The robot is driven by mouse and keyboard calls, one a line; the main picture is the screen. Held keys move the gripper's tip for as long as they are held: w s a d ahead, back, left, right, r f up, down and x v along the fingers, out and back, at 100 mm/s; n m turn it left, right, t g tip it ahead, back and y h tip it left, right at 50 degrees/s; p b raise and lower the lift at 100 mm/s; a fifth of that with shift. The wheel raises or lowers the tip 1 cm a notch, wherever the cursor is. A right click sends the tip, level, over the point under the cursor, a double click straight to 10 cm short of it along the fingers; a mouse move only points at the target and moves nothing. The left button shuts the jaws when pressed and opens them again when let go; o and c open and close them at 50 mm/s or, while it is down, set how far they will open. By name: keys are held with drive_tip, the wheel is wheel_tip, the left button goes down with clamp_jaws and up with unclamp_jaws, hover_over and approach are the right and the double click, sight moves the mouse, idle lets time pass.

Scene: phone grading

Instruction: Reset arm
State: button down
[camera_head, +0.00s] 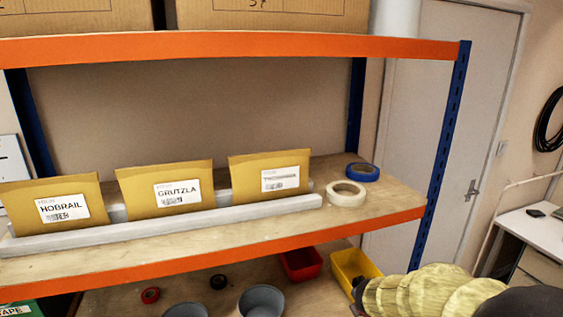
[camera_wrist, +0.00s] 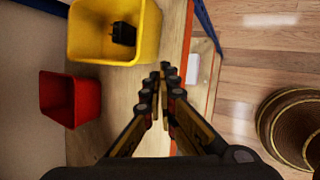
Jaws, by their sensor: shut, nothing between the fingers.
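My arm reaches in from the lower right of the head view, in front of the shelf's lower board. My gripper (camera_wrist: 163,88) shows in the wrist view with its two fingers together and nothing between them. It hangs above the shelf board's edge, apart from the bins. The yellow bin (camera_wrist: 142,45) holds a small black object (camera_wrist: 123,34), and the red bin (camera_wrist: 57,97) stands beside it. In the head view my arm's end is near the yellow bin (camera_head: 357,268); the fingers are hard to make out there.
Three labelled envelopes (camera_head: 163,195) stand in a grey rack (camera_head: 200,220) on the middle shelf. White tape (camera_head: 346,200) and blue tape (camera_head: 363,172) lie to its right. Grey bowls (camera_head: 262,301) stand on the lower board. The orange shelf edge (camera_head: 220,255) runs above it.

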drive_tip(key=s+d+r+m+g+b, duration=0.1)
drive_tip(key=s+r+m+g, duration=0.15)
drive_tip(key=s+m, duration=0.7)
drive_tip(key=s+r+m+g, duration=0.1)
drive_tip(key=s+r+m, duration=0.3)
drive_tip(key=s+m, duration=0.5)
drive_tip(key=s+a+r+m+t+y+b, duration=0.1)
drive_tip(key=s+a+r+m, duration=0.1)
drive_tip(key=s, duration=0.4)
drive_tip(key=s+a+r+m+t+y+b, duration=0.1)
drive_tip(key=s+a+r, duration=0.3)
drive_tip(key=s+r, duration=0.2)
drive_tip(key=shift+s+a+r+m, duration=0.25)
drive_tip(key=shift+s+a+m, duration=0.15)
drive_tip(key=shift+s, duration=0.2)
